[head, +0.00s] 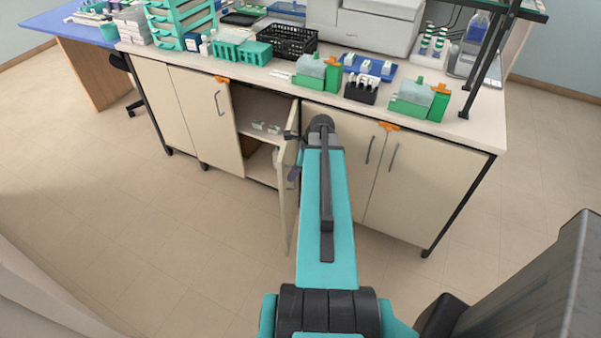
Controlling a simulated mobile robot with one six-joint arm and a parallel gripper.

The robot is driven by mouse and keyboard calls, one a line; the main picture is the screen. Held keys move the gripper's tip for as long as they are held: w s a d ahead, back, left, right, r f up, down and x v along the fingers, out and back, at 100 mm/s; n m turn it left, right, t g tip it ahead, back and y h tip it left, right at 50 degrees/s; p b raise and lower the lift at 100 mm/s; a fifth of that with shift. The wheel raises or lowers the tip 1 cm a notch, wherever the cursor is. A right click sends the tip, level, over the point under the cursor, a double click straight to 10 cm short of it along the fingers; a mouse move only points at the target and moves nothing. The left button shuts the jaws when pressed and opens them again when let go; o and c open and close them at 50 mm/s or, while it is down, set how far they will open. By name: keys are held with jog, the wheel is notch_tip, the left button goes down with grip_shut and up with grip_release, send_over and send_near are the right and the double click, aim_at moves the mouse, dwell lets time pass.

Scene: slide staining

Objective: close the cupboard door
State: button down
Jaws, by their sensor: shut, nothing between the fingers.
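The cupboard door (284,215) stands open, swung out from the front of the bench and seen nearly edge-on. It is hinged at the right side of the open compartment (262,103), where shelves with small items show. My arm reaches forward from the bottom of the view to the right of the door. My gripper (291,135) is small and dark beside the door's upper part. It is shut and empty. My arm partly hides it, and I cannot tell if it touches the door.
The bench top (225,72) holds a black basket (288,41), green racks (242,51), green-and-white boxes (420,98) and a white machine (378,25). Closed cupboard doors (412,185) flank the opening. The floor (190,245) at front left is clear.

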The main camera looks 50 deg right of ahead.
jog(key=shift+w+a, duration=0.25)
jog(key=shift+w, duration=0.2)
